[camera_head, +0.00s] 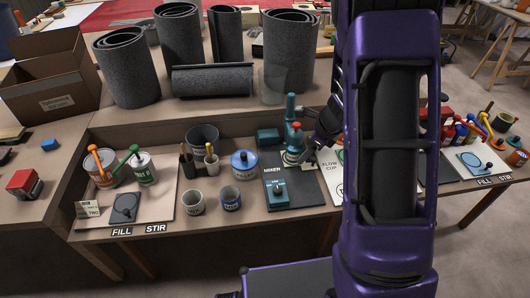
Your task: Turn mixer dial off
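The mixer has a dark base plate (300,198) labelled MIXER on the bench's lower shelf. A teal control box (276,197) with a small dark dial (277,186) stands at the plate's front left; the dial's setting is too small to read. Behind it is a teal mixer stand (291,108) with a red-topped part (295,132) above a metal cup. My gripper (311,153) is beside the cup on its right, behind and right of the control box. Its fingers are dark and small, so I cannot tell whether they are open or whether they touch the cup.
Paint cans (141,167) stand farther left. Grey rolls (127,70) line the back. My purple arm hides the area right of the mixer.

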